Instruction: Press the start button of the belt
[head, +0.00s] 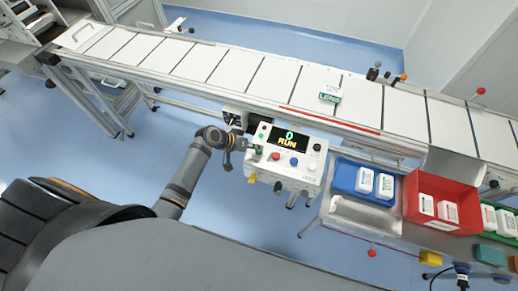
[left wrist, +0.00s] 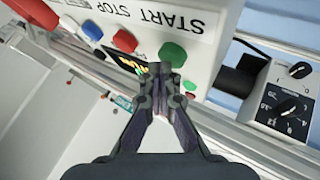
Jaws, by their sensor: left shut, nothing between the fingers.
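The white control box (head: 312,178) stands at the near side of the belt (head: 205,62). Its display (head: 288,139) reads "0 RUN". In the left wrist view the green button (left wrist: 173,53) is beside the upside-down START label (left wrist: 170,20), with the red button (left wrist: 125,41) by STOP. My left gripper (head: 248,147) is at the box's left side; in the left wrist view its fingertips (left wrist: 160,76) are shut and empty, close to the green button and partly in front of the display. I cannot tell whether they touch the button. My right gripper is not in view.
A blue bin (head: 345,176) and a red bin (head: 411,197) with white packs stand right of the box. A dial unit (left wrist: 281,101) is beside the box. A labelled pack (head: 330,94) lies on the belt. Open blue floor is at the left.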

